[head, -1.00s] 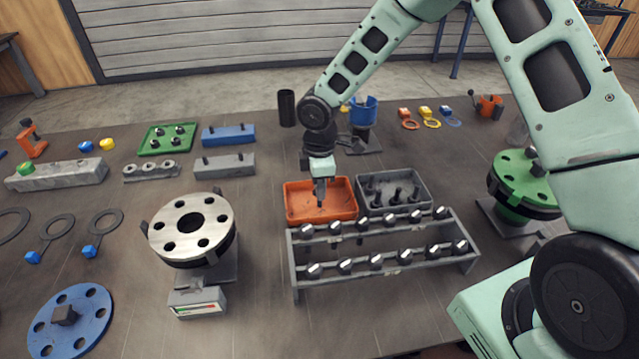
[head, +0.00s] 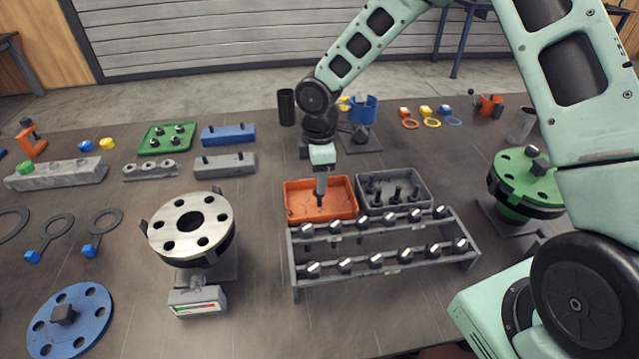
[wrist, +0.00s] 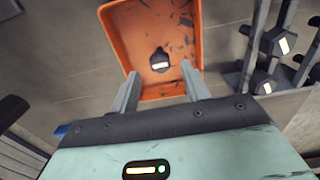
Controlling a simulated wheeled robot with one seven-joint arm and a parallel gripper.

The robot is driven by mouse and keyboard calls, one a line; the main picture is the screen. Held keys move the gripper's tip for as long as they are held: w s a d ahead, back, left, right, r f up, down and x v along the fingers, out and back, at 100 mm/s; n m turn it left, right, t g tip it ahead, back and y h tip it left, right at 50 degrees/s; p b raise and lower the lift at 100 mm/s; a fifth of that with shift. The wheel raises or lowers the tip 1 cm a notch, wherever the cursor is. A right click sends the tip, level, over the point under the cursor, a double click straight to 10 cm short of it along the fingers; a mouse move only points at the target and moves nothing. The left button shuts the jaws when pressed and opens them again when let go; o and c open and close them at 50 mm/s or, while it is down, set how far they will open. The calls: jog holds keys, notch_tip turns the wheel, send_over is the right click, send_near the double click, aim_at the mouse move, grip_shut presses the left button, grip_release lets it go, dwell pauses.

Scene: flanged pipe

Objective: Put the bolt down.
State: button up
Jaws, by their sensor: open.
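The bolt (wrist: 159,61) is dark with a pale mark on its head. In the wrist view it is seen within the orange tray (wrist: 135,35), apart from both fingers. My gripper (wrist: 162,88) is open, with one finger on each side of the view and nothing between the tips. In the head view my gripper (head: 321,188) points down over the orange tray (head: 296,212), and a dark piece, likely the bolt (head: 320,202), shows just below it. I cannot tell whether the bolt stands or lies.
A grey tray (head: 421,181) with several bolts stands right beside the orange one. A two-tier rack (head: 385,268) of bolts is in front of both trays. A flanged pipe (head: 215,238) stands to the left, and a green flange (head: 511,172) to the right.

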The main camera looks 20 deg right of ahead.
notch_tip(320, 180, up, 9)
jog(key=s+a+r+m, duration=0.2)
jog(key=s, duration=0.8)
jog(key=s+a+r+m, duration=0.2)
jog(key=s+m, duration=0.1)
jog(key=s, duration=0.7)
jog(key=s+a+r+m, duration=0.2)
jog(key=s+m, duration=0.1)
jog(key=s, duration=0.7)
jog(key=shift+a+y, duration=0.25)
jog(key=shift+y, duration=0.05)
